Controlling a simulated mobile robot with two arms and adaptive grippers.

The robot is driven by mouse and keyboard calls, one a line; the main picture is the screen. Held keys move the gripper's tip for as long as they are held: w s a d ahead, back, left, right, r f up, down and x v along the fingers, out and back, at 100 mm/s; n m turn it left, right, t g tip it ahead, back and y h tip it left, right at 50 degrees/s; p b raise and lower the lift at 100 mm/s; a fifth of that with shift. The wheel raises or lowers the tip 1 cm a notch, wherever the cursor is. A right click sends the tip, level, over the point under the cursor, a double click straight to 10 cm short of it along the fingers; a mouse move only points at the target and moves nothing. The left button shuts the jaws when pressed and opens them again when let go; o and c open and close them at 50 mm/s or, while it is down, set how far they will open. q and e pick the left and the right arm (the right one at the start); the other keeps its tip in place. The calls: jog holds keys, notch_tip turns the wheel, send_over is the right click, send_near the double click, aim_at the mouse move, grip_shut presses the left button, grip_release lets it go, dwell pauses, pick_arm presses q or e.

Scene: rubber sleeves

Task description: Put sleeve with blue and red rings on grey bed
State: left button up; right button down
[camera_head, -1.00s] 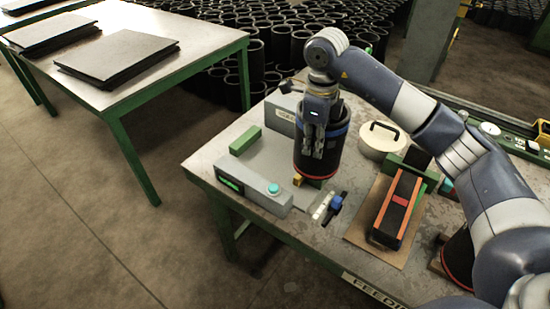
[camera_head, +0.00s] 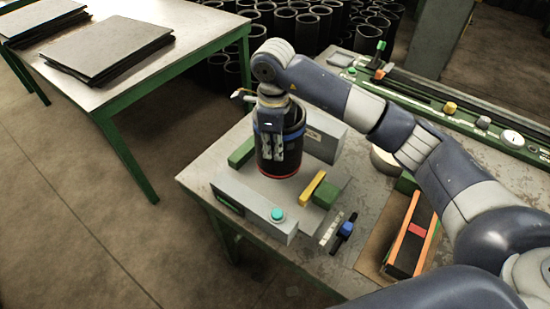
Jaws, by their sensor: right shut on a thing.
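The black sleeve (camera_head: 264,167) has a blue ring near its top and a red ring at its bottom. My right gripper (camera_head: 280,156) is shut on it, with its fingers over the near side. The sleeve is upright over the grey bed (camera_head: 262,188), between the long grey box with a teal button (camera_head: 278,214) in front and the grey block (camera_head: 327,133) behind. Whether its bottom touches the bed is hard to tell. My left gripper is not in view.
A green block (camera_head: 241,152) is left of the sleeve; a yellow-topped green block (camera_head: 313,188) is right of it. A blue-knobbed piece (camera_head: 347,228) and a black-and-orange item (camera_head: 411,237) lie farther right. A second table (camera_head: 200,30) holds flat stacked sheets.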

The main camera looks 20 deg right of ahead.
aim_at(274, 168)
notch_tip(274, 168, down, 2)
jog(key=shift+f, duration=0.1)
notch_tip(274, 168, down, 3)
jog(key=shift+r+p, duration=0.1)
jog(key=shift+p, duration=0.55)
jog(key=shift+w+f, duration=0.1)
jog(key=shift+f, duration=0.2)
jog(key=c, duration=1.8)
grip_release()
jog(key=shift+c, duration=0.2)
jog(key=shift+o, duration=0.8)
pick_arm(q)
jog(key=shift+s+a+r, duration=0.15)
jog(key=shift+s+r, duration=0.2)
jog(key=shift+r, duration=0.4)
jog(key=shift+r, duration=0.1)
pick_arm(e)
jog(key=shift+r, duration=0.1)
